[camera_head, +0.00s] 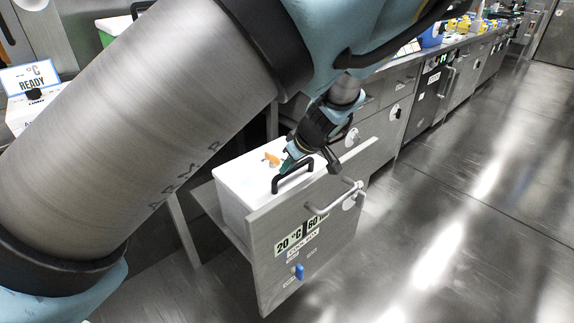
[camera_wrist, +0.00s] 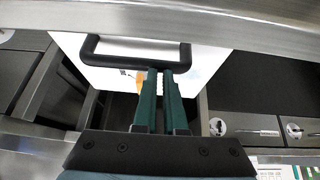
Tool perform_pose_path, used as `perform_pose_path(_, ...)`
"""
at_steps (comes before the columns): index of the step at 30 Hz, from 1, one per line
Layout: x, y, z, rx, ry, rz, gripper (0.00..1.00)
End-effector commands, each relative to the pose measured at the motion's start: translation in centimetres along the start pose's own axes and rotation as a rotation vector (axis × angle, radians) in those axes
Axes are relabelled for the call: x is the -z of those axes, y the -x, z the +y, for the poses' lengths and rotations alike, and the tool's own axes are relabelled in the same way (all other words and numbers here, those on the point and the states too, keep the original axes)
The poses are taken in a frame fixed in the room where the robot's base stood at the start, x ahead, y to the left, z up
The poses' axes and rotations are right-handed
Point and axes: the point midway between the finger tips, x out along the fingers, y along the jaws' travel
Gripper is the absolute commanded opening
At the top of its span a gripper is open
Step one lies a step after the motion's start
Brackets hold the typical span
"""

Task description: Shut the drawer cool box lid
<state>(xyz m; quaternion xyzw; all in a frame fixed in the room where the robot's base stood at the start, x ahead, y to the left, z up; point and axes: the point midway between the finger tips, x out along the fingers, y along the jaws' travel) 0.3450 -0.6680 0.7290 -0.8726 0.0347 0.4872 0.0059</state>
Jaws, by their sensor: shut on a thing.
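The cool box (camera_head: 232,205) is a white box in the pulled-out drawer (camera_head: 262,248), whose grey front carries "20 °C", "60" and "COOL BOX" labels. Its white top is the lid (camera_head: 240,172); whether it sits fully flush I cannot tell. A black lid handle (camera_head: 292,174) stands near the drawer front and also shows in the wrist view (camera_wrist: 115,62). My gripper (camera_head: 289,162) is at this handle. In the wrist view the green fingers of my gripper (camera_wrist: 165,75) are close together at the right end of the handle, shut on it. The fingers hide part of the grip.
An orange piece (camera_head: 272,159) is on the box top beside the fingers. The drawer has a metal bar handle (camera_head: 340,197) and a blue item (camera_head: 299,271) on its front. A counter with cabinets (camera_head: 390,100) runs to the back right. The floor (camera_head: 450,220) at right is clear.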

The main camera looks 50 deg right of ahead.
Motion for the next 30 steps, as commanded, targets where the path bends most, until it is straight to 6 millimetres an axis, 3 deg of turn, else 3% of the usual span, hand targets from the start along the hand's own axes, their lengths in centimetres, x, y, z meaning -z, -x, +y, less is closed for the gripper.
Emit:
perform_pose_path(1, -2.4, -1.6, -1.0, 0.026, -0.012, -0.020, 0.00)
perform_pose_path(16, -2.4, -1.3, -0.9, 0.024, -0.011, -0.019, 0.00)
perform_pose_path(20, -2.3, 0.4, -0.8, 0.018, -0.011, -0.017, 0.00)
perform_pose_path(30, -0.8, 7.9, -0.4, -0.001, 0.000, -0.003, 0.00)
